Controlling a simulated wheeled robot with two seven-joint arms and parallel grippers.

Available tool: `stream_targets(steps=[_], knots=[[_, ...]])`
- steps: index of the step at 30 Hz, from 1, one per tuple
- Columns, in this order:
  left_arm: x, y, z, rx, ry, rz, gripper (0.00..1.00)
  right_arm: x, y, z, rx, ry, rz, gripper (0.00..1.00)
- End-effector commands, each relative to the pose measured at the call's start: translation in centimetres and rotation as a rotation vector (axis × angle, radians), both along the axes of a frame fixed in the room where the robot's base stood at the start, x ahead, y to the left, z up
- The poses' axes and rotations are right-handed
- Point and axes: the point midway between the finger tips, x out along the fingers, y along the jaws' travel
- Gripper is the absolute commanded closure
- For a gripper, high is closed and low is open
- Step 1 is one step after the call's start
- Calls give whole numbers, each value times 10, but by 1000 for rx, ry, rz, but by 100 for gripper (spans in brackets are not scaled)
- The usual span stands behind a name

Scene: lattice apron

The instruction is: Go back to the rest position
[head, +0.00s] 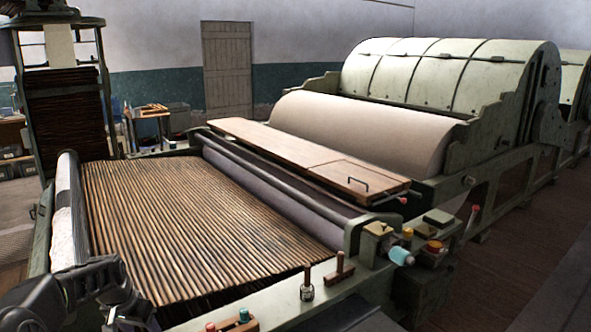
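My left arm comes in at the lower left corner, dark and jointed. Its end, with what looks like the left gripper (132,312), is cut by the bottom edge of the picture. The fingers cannot be made out, so I cannot tell whether it is open or shut. It is in front of the near left corner of the slatted wooden lattice apron (185,220). No object shows in it. My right gripper is not in view.
A white roll (65,215) lies along the apron's left side. A wooden cover (300,155) and large drum (365,130) stand behind. Floor is open at right.

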Motion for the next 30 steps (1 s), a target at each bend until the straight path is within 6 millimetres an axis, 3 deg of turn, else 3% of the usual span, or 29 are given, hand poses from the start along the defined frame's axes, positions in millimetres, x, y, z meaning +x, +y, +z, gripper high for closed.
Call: stream_targets(steps=[6, 11, 14, 17, 21, 24, 27, 30], knots=[[6, -65, -82, -94, -84, 60, 36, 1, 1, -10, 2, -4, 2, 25], [-22, -143, -169, -202, -111, 124, 36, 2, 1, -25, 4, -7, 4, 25], [-60, -198, -221, -269, -103, 167, 36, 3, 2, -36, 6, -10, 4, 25], [-110, -247, -266, -324, -67, 204, 36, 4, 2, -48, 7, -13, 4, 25], [-195, -304, -313, -376, 19, 225, 36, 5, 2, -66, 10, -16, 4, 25], [-252, -332, -333, -393, 98, 212, 36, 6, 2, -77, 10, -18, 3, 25], [-295, -350, -344, -403, 181, 182, 36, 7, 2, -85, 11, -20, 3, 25], [-318, -361, -356, -409, 228, 155, 36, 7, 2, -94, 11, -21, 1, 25]])
